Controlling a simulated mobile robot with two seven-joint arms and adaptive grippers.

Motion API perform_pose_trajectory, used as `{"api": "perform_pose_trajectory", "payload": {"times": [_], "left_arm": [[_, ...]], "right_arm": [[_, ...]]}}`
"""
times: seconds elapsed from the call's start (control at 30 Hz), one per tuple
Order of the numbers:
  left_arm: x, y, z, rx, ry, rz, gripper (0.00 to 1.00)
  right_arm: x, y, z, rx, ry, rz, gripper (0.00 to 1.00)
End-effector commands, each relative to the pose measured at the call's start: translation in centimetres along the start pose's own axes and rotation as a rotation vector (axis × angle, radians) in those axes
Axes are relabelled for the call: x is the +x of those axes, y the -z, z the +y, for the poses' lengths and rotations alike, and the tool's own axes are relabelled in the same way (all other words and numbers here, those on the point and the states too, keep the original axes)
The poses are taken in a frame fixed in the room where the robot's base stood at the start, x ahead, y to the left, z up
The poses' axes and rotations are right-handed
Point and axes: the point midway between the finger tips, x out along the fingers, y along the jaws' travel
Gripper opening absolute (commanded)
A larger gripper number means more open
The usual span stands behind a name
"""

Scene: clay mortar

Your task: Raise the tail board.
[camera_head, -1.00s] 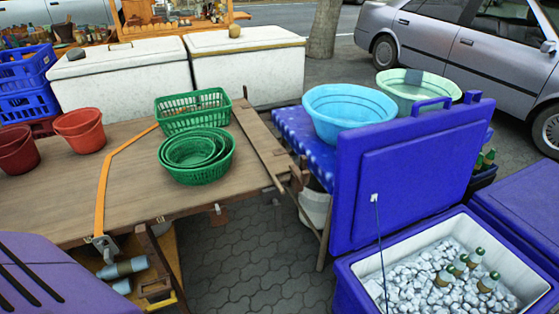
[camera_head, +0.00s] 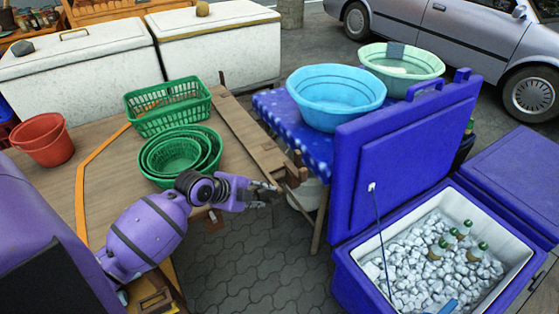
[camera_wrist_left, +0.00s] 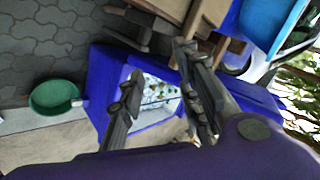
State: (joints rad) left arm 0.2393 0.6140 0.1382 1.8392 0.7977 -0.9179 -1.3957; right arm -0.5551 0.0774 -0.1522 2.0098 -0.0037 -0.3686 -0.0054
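A long narrow wooden board (camera_head: 243,132) runs along the right end of the wooden cart bed (camera_head: 100,190); it looks like the tail board, though I cannot tell for sure. A wooden block (camera_head: 292,172) sits at its near end. My left gripper (camera_head: 268,192) is just below and left of that block, over the paving, and contact cannot be judged. In the left wrist view its two fingers (camera_wrist_left: 160,68) are spread apart with nothing between them. Wooden parts (camera_wrist_left: 200,15) show beyond the fingertips there. My right gripper is not in view.
Green baskets (camera_head: 168,110) and a red bucket (camera_head: 44,138) stand on the cart. A blue basin (camera_head: 335,95) on a blue-covered table and an open blue cooler (camera_head: 345,275) with ice and bottles are at right. Paving (camera_head: 240,265) between is clear.

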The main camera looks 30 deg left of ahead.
Motion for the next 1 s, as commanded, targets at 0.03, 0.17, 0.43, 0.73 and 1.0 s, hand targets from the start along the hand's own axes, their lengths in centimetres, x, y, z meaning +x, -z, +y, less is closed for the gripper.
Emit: {"api": "perform_pose_trajectory", "payload": {"times": [0.03, 0.17, 0.43, 0.73, 1.0], "left_arm": [[-0.7, 0.2, -2.7, 0.096, -0.002, 0.019, 0.31], [-2.3, 1.1, -6.7, 0.330, -0.020, 0.079, 0.31], [-4.1, 2.2, -10.0, 0.572, -0.025, 0.154, 0.31], [-0.4, 2.9, -9.9, 0.580, -0.022, 0.160, 0.31], [3.0, 3.3, -9.6, 0.582, -0.024, 0.157, 0.31]], "right_arm": [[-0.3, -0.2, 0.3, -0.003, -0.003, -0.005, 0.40], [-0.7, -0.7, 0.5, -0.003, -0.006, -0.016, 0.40], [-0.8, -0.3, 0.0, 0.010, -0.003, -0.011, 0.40], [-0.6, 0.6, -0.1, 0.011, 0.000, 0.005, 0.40], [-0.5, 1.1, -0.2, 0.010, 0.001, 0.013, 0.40]]}}
